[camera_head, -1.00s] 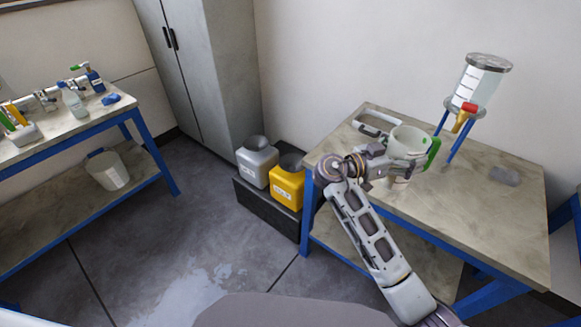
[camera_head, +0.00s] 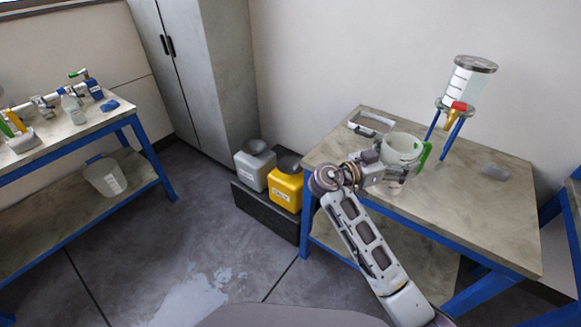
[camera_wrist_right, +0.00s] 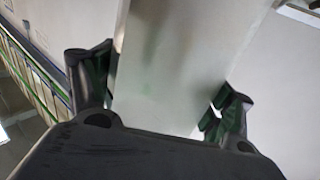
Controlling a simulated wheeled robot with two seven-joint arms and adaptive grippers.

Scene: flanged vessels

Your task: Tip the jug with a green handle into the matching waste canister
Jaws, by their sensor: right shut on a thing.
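The jug with a green handle (camera_head: 402,150) is a translucent white vessel over the left part of the right table, its green handle on the right side. My right gripper (camera_head: 382,166) is shut on the jug's body from the left. In the right wrist view the jug (camera_wrist_right: 180,60) fills the space between the two fingers (camera_wrist_right: 165,95). The jug looks roughly upright. My left gripper is out of view.
A clear vessel (camera_head: 468,82) with a red-handled valve stands on blue legs at the table's back.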

